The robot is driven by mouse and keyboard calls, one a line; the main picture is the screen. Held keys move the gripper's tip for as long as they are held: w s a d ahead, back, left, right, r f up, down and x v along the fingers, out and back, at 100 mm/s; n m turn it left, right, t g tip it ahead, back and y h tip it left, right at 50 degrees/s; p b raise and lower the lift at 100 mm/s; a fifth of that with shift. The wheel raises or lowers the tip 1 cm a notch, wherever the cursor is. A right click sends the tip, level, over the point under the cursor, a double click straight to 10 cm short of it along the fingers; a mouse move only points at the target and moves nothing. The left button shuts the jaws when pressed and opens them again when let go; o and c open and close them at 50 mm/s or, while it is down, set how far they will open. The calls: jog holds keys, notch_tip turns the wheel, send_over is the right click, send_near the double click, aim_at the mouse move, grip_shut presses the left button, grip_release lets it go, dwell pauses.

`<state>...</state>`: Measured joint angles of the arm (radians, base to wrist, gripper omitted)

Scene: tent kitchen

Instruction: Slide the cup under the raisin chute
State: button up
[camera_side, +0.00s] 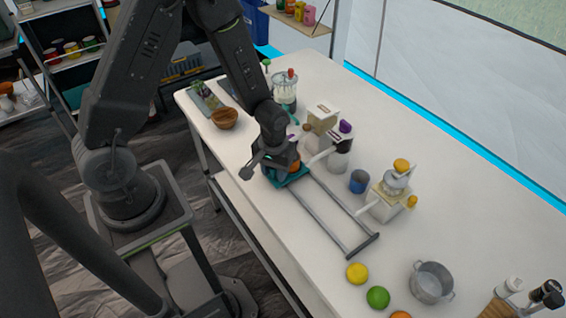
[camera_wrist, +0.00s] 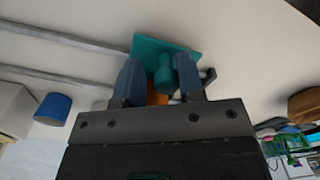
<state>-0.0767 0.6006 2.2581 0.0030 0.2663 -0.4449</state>
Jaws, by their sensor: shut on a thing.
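A teal sliding plate (camera_wrist: 190,50) sits at the far end of two grey rails (camera_side: 335,212), and also shows in the side view (camera_side: 297,179). A teal upright knob (camera_wrist: 165,66) stands on it. My gripper (camera_wrist: 160,75) is shut on this knob, one blue finger on each side. An orange thing (camera_side: 295,166), probably the cup, is at the plate beside my gripper and mostly hidden; it shows between the fingers in the wrist view (camera_wrist: 156,97). Dispensers stand along the rails: one with a purple top (camera_side: 345,127), another with yellow knobs (camera_side: 384,207). I cannot tell which is the raisin chute.
A blue cup (camera_side: 358,182) stands between the dispensers. A wooden bowl (camera_side: 224,118) and a glass jar (camera_side: 285,92) are beyond my gripper. Yellow (camera_side: 357,273) and green (camera_side: 378,297) round things and a metal pot (camera_side: 431,283) lie past the near rail end. The rails look clear.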

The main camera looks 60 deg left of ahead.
jog(key=shift+s+d+f, duration=0.1)
jog(key=shift+d, duration=0.85)
jog(key=shift+s+d+f, duration=0.15)
jog(key=shift+d, duration=0.8)
jog(key=shift+s+d+f, duration=0.1)
jog(key=shift+d, duration=1)
jog(key=o, duration=0.5)
jog(key=shift+r, duration=0.1)
notch_tip(320, 180, up, 7)
jog(key=shift+w, duration=0.2)
